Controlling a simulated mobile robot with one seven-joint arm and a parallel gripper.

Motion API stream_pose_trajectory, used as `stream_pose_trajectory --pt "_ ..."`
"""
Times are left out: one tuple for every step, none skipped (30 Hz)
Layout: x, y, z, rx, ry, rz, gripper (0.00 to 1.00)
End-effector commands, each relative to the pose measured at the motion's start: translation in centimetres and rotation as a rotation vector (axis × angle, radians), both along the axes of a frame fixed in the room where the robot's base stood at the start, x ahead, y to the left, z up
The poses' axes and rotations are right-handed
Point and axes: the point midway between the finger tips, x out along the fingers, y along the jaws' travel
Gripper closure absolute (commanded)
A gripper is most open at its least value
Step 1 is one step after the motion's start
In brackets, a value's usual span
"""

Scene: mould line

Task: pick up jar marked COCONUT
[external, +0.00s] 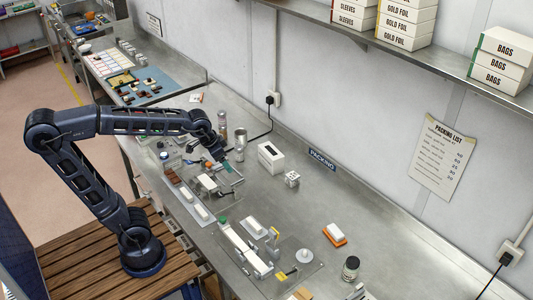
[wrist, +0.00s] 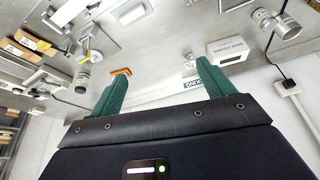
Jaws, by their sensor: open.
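A small jar (external: 350,268) with a dark lid and a pale label stands upright near the front right of the bench. A jar-like shape, probably the same one, shows at the left of the wrist view (wrist: 82,80). I cannot read COCONUT on any label. My gripper (external: 235,178) is above the bench, well to the left of and behind this jar. In the wrist view my gripper (wrist: 151,78) has its two green fingers apart with nothing between them. The silver canister (external: 240,139) behind my gripper shows no readable label.
A white box (external: 270,158) and a small white cube-like item (external: 292,179) stand near the wall. An orange and white brush-like item (external: 335,234) lies left of the jar. Fixtures and a green-knobbed device (external: 240,245) fill the front. A shelf (external: 440,65) with boxes hangs above.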

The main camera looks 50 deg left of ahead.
Motion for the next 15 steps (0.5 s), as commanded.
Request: stream_pose_trajectory --pt "1.5 -1.4 -0.1 0.002 0.003 -0.026 0.19" --pt "2.3 -2.1 -0.1 0.003 0.004 -0.037 0.19" --pt "3.3 -3.2 -0.2 0.003 0.004 -0.054 0.19" --pt "4.0 -4.0 -0.3 0.003 0.004 -0.067 0.19" --pt "4.8 -4.8 -0.3 0.004 0.004 -0.080 0.19" --pt "5.8 -5.9 -0.5 0.004 0.004 -0.097 0.19" --pt "6.5 -6.8 -0.6 0.005 0.004 -0.109 0.19" --pt "7.2 -7.7 -0.8 0.005 0.005 -0.122 0.19" --pt "8.1 -8.9 -1.0 0.005 0.005 -0.138 0.19" --pt "8.8 -9.8 -1.2 0.005 0.003 -0.151 0.19" --pt "9.5 -10.8 -1.4 0.005 0.004 -0.164 0.19" --pt "10.3 -12.0 -1.7 0.005 0.005 -0.180 0.19" --pt "10.9 -13.0 -2.0 0.006 0.005 -0.193 0.19" --pt "11.5 -14.0 -2.3 0.006 0.005 -0.206 0.19" --pt "12.3 -15.4 -2.7 0.005 0.005 -0.223 0.19"
